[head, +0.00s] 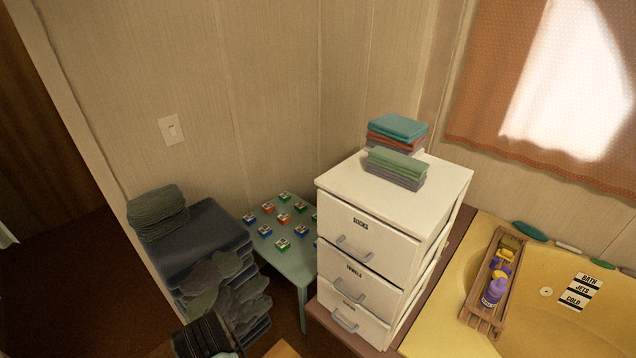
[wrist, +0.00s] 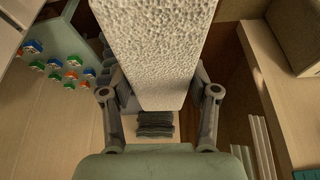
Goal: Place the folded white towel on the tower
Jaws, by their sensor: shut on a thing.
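A white folded towel (wrist: 155,50) with a rough, bumpy weave fills the upper middle of the wrist view. My gripper (wrist: 159,95) is shut on it, with one finger at each side of its lower part. I do not make out the towel in the head view. A white drawer tower (head: 448,172) stands right of centre in the head view, its drawers closed, with labels such as SOCKS and TOWELS. On its top lie a back stack of teal, red and grey cloths (head: 398,127) and a front stack of green and grey cloths (head: 397,165).
A small pale green table (head: 299,266) with several coloured blocks stands left of the tower. A pile of dark folded cloths (head: 215,235) is farther left. The yellow tub (head: 450,325) with a wooden caddy (head: 484,310) is at right. The tower top's front left is bare.

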